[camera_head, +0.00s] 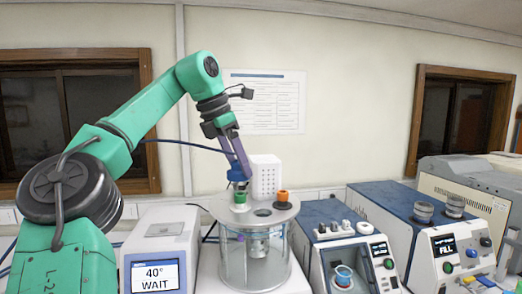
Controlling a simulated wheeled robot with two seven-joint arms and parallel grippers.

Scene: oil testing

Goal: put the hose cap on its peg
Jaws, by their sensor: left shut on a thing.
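My left gripper (242,170) reaches in from the left and points down, with its purple fingers shut on a small blue piece, which I take to be the hose cap (236,175). A thin dark blue hose (188,145) runs from behind my arm to the fingers. The cap is just above a green fitting (240,198) on the round grey lid of a glass vessel (231,258). I cannot tell whether cap and fitting touch. An orange-topped fitting (283,198) stands on the same lid, to the right. I cannot make out the peg for certain. My right gripper is not in view.
A white unit with a "40° WAIT" screen (155,275) stands left of the vessel. A white perforated box (265,172) is behind the lid. A blue-topped machine with a small beaker (343,275) and a "FILL" machine (446,243) stand to the right.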

